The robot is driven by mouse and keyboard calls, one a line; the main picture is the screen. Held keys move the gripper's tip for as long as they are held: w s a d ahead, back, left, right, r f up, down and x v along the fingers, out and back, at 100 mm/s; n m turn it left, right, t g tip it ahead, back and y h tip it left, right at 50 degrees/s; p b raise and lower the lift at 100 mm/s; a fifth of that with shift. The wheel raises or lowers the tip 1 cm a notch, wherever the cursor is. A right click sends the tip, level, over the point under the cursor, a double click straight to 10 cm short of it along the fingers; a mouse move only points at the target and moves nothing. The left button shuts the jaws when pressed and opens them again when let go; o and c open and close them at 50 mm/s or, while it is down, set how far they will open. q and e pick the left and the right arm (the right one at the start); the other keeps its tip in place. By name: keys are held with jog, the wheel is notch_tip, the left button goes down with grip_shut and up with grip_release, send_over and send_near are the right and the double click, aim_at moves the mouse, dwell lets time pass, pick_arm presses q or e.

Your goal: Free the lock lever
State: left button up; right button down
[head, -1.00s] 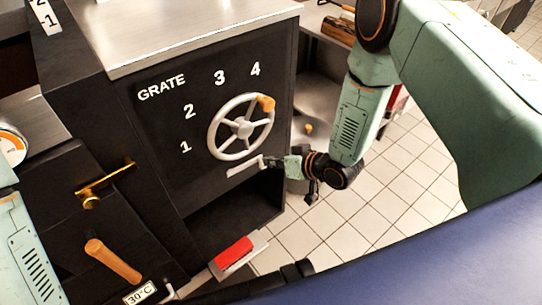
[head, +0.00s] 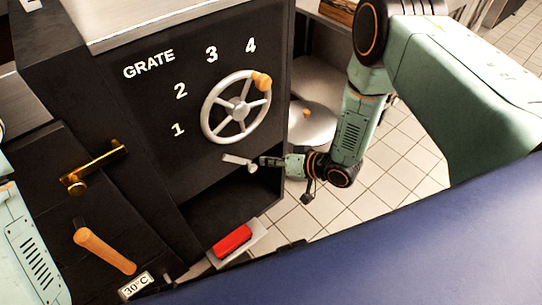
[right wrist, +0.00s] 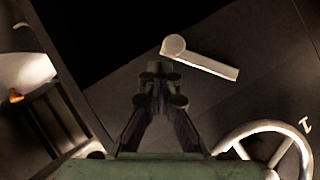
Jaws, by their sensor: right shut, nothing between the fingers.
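The lock lever (head: 237,160) is a short pale bar with a round hub, on the black front panel below the handwheel (head: 238,107). It slopes from upper left down to its hub at the right. In the right wrist view the lever (right wrist: 208,62) lies just beyond the fingertips, its hub nearest them. My right gripper (head: 263,161) is beside the hub; in the wrist view its fingers (right wrist: 160,73) are together and empty. Whether they touch the hub is unclear. My left gripper is out of the picture; only part of my left arm shows.
The spoked wheel has an orange knob, with GRATE and numbers 1 to 4 around it. Below is a dark open recess with a red block (head: 232,240) at its foot. A brass latch (head: 95,167) and a wooden handle (head: 105,250) are at the left. Tiled floor lies right.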

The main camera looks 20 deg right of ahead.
jog(key=shift+a+f, duration=0.35)
jog(key=shift+f, duration=0.35)
jog(key=shift+w+f, duration=0.1)
